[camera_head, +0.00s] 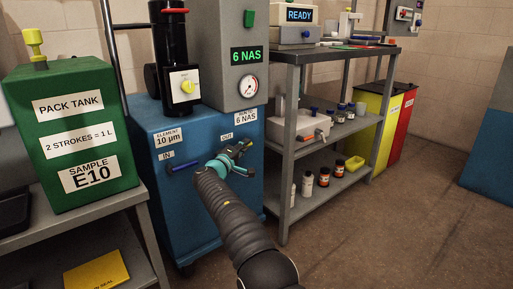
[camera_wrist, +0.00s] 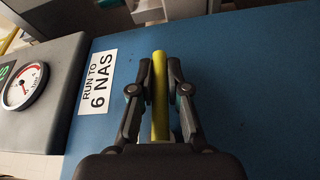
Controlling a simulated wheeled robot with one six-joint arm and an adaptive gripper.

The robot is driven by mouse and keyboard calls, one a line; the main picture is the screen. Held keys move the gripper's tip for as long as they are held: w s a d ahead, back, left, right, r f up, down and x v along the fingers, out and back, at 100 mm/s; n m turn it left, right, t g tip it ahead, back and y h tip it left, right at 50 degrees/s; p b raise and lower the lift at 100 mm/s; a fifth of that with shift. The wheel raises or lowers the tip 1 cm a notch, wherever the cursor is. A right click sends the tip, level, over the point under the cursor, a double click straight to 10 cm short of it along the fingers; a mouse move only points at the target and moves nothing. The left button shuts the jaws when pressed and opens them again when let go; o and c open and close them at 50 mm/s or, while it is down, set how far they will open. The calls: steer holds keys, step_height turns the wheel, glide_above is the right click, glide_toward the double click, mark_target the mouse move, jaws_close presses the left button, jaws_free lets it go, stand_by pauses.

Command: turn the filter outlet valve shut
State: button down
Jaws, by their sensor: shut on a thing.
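The outlet valve's yellow lever (camera_wrist: 160,100) stands between the two fingers of my gripper (camera_wrist: 160,72) in the wrist view, and the fingers are shut on it. In the head view my gripper (camera_head: 233,158) is at the front of the blue filter unit (camera_head: 206,215), just below the OUT label (camera_head: 227,136).
A blue handle (camera_head: 184,166) sits by the IN label to the left. A pressure gauge (camera_head: 249,85) is above. The green pack tank (camera_head: 70,135) stands on a bench at left, and a grey shelf rack (camera_head: 290,140) stands close on the right.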

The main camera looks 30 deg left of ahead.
steer(key=shift+s+a+r, duration=0.1)
steer(key=shift+a+r, duration=0.05)
steer(key=c, duration=1.2)
jaws_free()
steer(key=shift+o, duration=0.2)
steer(key=s+d+f, duration=0.1)
steer(key=s, duration=1)
steer(key=shift+s+d+f, duration=0.15)
steer(key=shift+s, duration=0.15)
